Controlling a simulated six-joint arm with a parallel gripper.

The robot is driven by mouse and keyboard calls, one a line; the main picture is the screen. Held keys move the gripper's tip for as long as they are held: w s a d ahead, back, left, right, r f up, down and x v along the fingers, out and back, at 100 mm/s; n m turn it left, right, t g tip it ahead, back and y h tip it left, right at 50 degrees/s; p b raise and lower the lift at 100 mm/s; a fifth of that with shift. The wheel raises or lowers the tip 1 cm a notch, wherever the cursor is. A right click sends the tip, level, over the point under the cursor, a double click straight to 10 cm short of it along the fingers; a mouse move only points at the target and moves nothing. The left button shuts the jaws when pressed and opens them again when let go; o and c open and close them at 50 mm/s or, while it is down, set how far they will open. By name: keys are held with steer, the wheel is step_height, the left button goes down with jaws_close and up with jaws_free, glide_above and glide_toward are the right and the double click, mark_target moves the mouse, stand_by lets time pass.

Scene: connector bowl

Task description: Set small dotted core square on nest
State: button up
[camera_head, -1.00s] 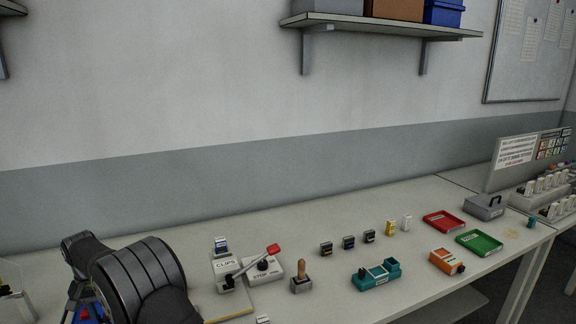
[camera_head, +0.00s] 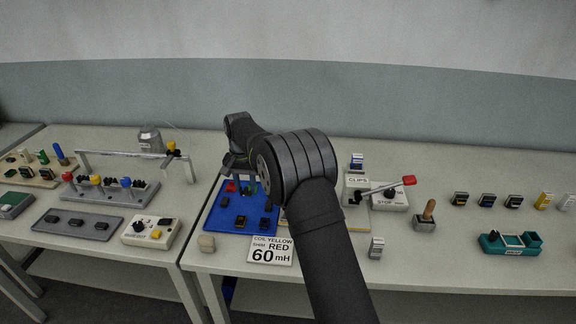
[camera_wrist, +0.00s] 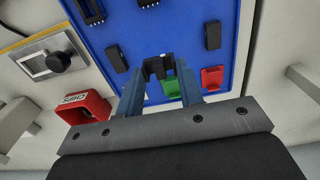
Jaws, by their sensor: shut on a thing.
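The blue board (camera_head: 212,219) lies on the table left of my arm in the head view. It also fills the upper middle of the wrist view (camera_wrist: 185,25). My gripper (camera_wrist: 158,76) points at the board, its two blue-grey fingers shut on a small black piece (camera_wrist: 158,67), probably the core. Its dots do not show clearly. A green part (camera_wrist: 172,88) and a red part (camera_wrist: 212,77) are close to the right finger. I cannot tell which part is the nest, or whether the held piece touches the board. In the head view my wrist partly hides the gripper and board.
Black blocks (camera_wrist: 212,35) stand on the board near the fingers. A sign reading 60 mH (camera_head: 270,251) is at its front.

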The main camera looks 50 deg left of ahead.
steer(key=w+d+r, duration=0.2)
steer(key=w+d, duration=0.3)
steer(key=d, duration=0.3)
steer(key=w+d+r, duration=0.3)
steer(key=w+d, duration=0.3)
steer(key=d, duration=0.2)
steer(key=shift+w+d+r, duration=0.2)
steer(key=shift+r, duration=0.05)
steer(key=shift+f, duration=4.3)
steer(key=o, duration=1.1)
steer(key=shift+c, duration=0.2)
